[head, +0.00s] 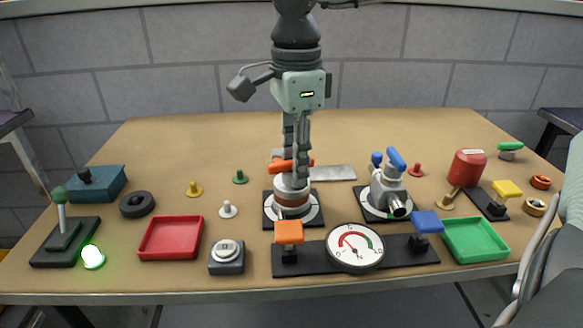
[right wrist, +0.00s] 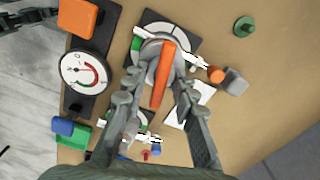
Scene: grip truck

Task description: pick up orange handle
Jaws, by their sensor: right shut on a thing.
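The long orange handle (head: 278,167) is at the top of the round grey and brown valve (head: 291,200) in the middle of the table. My right gripper (head: 297,168) reaches down from above and is shut on this handle, partly hiding it. In the right wrist view the handle (right wrist: 163,72) lies lengthwise between the two fingers (right wrist: 156,92). I cannot tell whether the handle still touches the valve. My left gripper is not in view.
An orange block lever (head: 289,232) and a gauge (head: 355,247) stand in front of the valve. A blue-handled valve (head: 388,190) is close on the right. A red tray (head: 171,238) is at left, a green tray (head: 474,240) at right. The back of the table is clear.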

